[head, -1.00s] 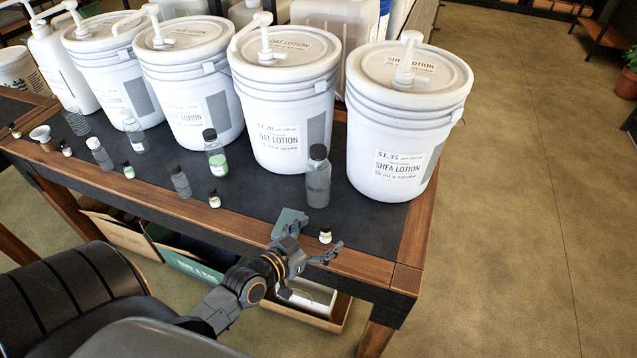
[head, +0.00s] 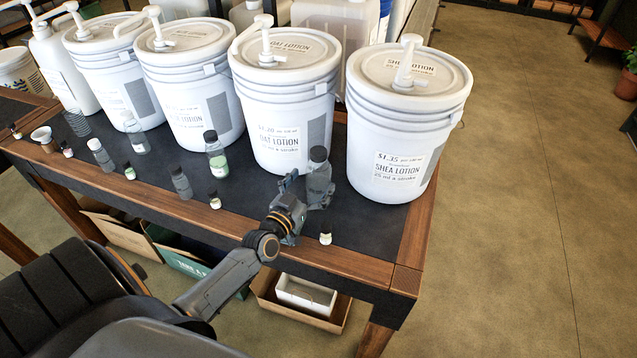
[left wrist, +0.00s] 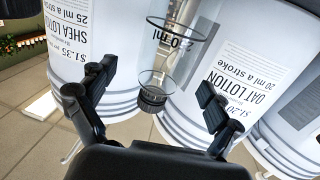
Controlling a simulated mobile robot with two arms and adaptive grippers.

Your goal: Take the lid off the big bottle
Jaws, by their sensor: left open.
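My right gripper is not in view.
The shea lotion bucket (head: 403,125) and the oat lotion bucket (head: 284,105) stand close behind. A tiny bottle (head: 325,235) stands just in front right. Several smaller bottles stand to the left. The table's right front corner (head: 395,240) is clear.

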